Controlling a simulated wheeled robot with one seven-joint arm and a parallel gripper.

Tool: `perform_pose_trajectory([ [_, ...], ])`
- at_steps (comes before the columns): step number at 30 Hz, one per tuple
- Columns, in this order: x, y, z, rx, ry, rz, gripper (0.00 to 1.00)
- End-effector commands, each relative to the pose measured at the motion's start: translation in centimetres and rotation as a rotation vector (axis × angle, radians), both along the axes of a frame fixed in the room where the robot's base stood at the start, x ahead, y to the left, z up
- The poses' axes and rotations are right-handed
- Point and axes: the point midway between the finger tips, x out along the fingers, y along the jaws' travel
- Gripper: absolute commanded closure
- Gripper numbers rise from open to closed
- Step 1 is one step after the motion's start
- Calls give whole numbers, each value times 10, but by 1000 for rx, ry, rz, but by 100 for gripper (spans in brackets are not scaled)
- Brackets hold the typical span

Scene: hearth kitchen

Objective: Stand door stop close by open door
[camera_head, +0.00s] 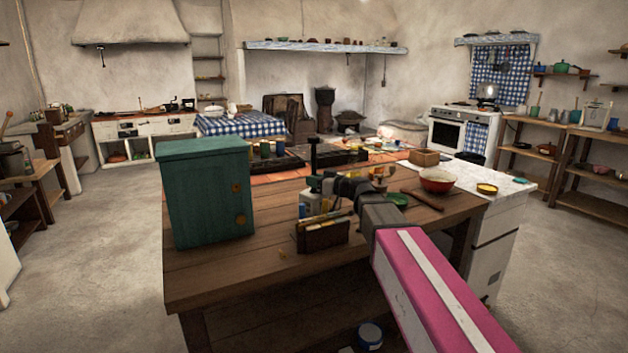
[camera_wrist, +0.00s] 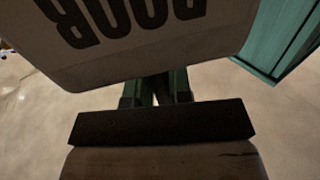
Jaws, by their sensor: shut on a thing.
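In the wrist view a pale, flat-faced block with dark upside-down lettering that reads like DOOR, the door stop (camera_wrist: 150,60), fills the upper middle. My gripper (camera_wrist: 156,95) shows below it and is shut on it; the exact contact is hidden. A teal cabinet (camera_head: 205,200) stands upright on the table's left part, with round knobs on its narrow right side. A teal panel also shows at the upper right of the wrist view (camera_wrist: 280,35), apart from the door stop. I cannot tell how far its door is open. In the head view the door stop is not clearly made out.
The wooden table (camera_head: 215,275) has bare room at its front left. A small wooden rack (camera_head: 322,237) stands right of the cabinet. Several small items crowd the back.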

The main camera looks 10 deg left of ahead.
Motion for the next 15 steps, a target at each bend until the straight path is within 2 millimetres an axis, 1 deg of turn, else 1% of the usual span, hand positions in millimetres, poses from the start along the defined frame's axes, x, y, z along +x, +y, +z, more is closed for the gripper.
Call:
perform_pose_trajectory([
  [2,0,0,-1,4,1,0,100],
  [3,0,0,-2,0,0,0,71],
  [4,0,0,-2,0,0,0,61],
  [5,0,0,-2,0,0,0,55],
  [15,0,0,1,0,0,0,55],
])
